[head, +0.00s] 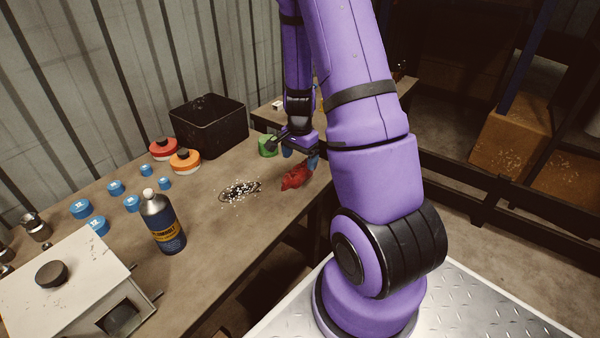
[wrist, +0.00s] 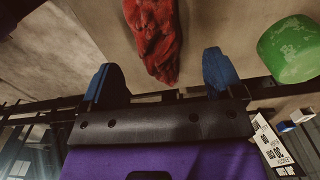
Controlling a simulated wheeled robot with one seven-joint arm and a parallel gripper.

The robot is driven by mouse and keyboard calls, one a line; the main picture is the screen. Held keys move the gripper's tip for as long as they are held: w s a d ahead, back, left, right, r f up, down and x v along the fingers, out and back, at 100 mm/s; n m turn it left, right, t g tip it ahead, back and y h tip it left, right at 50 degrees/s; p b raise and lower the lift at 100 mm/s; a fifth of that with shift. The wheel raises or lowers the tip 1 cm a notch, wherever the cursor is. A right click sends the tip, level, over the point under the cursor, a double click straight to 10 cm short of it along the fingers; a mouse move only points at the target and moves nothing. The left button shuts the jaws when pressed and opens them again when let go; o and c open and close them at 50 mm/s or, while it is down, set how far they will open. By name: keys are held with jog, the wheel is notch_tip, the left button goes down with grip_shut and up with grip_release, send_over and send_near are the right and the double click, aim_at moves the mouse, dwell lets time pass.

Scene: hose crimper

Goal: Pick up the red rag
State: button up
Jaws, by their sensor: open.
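The red rag (head: 296,177) lies crumpled on the workbench near its front edge. In the wrist view the rag (wrist: 157,38) is at the top centre, its narrow end pointing down between my fingers. My gripper (head: 300,161) is open and empty, just behind and above the rag in the head view. In the wrist view its two blue fingertips (wrist: 163,72) stand apart on either side of the rag's narrow end. I cannot tell whether they touch the rag.
A green cylinder (head: 267,146) stands close to my gripper. A black bin (head: 209,125), red and orange round parts (head: 184,161), several small blue pieces (head: 132,203) and a dark bottle (head: 163,224) stand leftward. Metal shavings (head: 240,191) lie beside the rag.

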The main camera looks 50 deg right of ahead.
aim_at(300, 165)
jog(key=shift+s+a+f, duration=0.1)
jog(key=shift+s+f, duration=0.05)
jog(key=shift+f, duration=2.2)
jog(key=shift+c, duration=0.3)
jog(key=c, duration=1)
